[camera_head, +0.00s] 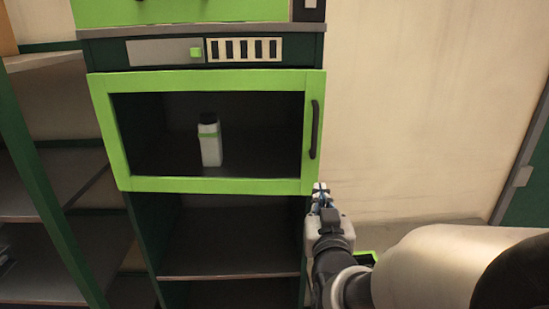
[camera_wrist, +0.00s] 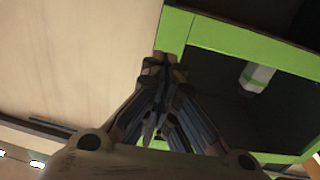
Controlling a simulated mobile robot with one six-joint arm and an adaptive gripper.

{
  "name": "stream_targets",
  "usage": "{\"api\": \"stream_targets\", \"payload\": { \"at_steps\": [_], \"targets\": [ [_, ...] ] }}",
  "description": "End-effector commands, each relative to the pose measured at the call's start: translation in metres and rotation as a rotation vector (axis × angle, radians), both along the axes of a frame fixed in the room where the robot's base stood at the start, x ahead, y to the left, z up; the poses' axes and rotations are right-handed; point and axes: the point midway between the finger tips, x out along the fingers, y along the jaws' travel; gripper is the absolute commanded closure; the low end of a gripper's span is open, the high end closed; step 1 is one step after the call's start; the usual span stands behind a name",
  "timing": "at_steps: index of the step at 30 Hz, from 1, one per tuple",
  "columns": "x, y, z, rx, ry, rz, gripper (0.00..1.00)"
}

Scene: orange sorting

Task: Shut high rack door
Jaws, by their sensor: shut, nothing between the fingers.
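The rack door (camera_head: 215,186) has a green frame, a see-through pane and a dark upright handle (camera_head: 315,130) on its right side. It lies across the rack's upper opening, closed or nearly so; I cannot tell if it is fully flush. My gripper (camera_head: 320,189) is shut and empty at the door's lower right corner, below the handle. In the wrist view my gripper (camera_wrist: 163,66) overlaps the green frame (camera_wrist: 176,30) along its edge. I cannot tell whether the fingertips touch it.
A white bottle with a green band (camera_head: 210,142) stands behind the pane, also visible in the wrist view (camera_wrist: 255,77). Open shelves (camera_head: 230,250) lie below the door, and another shelf unit (camera_head: 60,180) stands left. A bare wall (camera_head: 420,100) is on the right.

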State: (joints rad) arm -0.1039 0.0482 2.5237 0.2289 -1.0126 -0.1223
Motion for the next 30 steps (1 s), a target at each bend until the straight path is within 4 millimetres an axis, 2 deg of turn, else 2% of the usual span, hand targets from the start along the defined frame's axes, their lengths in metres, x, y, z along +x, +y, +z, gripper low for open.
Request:
{"api": "stream_targets", "payload": {
  "at_steps": [6,12,26,30],
  "targets": [
    [0.040,-0.004,0.000,-0.001,0.002,-0.001,1.00],
    [0.063,-0.006,0.000,0.000,0.000,0.000,1.00],
    [0.069,-0.006,0.000,0.000,-0.001,0.001,1.00],
    [0.085,-0.007,-0.002,0.005,-0.005,0.029,1.00]
  ]
}}
